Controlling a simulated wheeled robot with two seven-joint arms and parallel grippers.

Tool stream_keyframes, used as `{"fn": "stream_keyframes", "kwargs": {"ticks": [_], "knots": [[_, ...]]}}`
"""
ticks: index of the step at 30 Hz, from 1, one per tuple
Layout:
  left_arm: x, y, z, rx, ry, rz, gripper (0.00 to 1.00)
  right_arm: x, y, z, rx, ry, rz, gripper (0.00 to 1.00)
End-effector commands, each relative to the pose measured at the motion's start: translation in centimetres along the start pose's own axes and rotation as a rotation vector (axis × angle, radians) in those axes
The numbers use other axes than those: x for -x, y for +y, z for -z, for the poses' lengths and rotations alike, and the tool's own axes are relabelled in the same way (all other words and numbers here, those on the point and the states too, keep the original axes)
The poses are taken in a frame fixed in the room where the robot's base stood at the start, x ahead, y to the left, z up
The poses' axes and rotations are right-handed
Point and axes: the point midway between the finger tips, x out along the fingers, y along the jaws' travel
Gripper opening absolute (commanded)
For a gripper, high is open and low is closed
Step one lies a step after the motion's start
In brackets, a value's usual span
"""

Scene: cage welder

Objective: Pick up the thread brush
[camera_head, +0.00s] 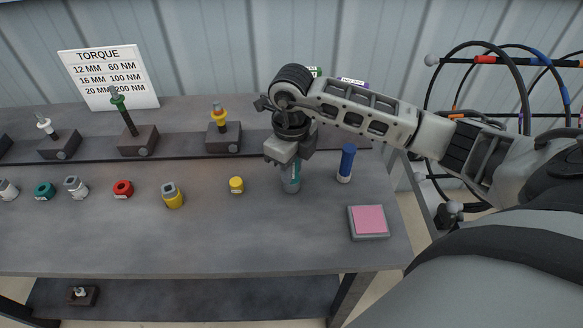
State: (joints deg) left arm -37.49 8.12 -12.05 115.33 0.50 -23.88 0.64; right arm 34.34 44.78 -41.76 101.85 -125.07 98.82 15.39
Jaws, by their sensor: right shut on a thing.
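My right gripper (287,158) points down over the right part of the bench and is shut on a grey cylinder with a teal band (291,183). The cylinder stands upright at the bench top, and the gripper hides its upper part. I cannot tell whether it touches the bench. No bristles show, so its looks alone do not confirm it as the thread brush. A dark blue cylinder (346,163) with a white lower part stands upright just right of the gripper. My left gripper is not in view.
The grey bench (230,245) has clear room in front. A pink pad in a grey tray (368,221) lies at right. Yellow (236,185), yellow-grey (172,195) and red (123,189) pieces stand left. Bolt blocks (223,138) line the back before a torque sign (108,78).

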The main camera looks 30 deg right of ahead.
Motion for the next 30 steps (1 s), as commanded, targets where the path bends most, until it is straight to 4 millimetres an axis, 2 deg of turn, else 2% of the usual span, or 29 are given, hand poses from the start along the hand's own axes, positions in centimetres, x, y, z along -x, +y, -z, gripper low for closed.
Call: {"fn": "stream_keyframes", "kwargs": {"ticks": [5, 9, 11, 18, 24, 30], "knots": [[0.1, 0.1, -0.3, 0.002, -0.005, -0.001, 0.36, 1.1, -0.1, -0.1, -0.001, -0.003, 0.001, 0.0], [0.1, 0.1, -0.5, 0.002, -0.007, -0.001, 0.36, 3.2, -0.1, -0.1, 0.0, -0.005, 0.001, 0.0], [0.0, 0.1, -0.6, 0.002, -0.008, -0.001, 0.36, 4.2, 1.0, 0.1, 0.004, -0.006, -0.001, 0.0], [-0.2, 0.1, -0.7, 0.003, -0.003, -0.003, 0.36, 9.5, 5.7, 1.6, 0.009, -0.008, 0.0, 0.0], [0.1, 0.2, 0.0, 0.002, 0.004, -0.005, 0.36, 11.7, 10.1, 3.0, 0.008, -0.005, 0.001, 0.0], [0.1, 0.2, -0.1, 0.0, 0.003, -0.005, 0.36, 12.7, 12.6, 3.8, 0.003, -0.002, -0.001, 0.0]]}}
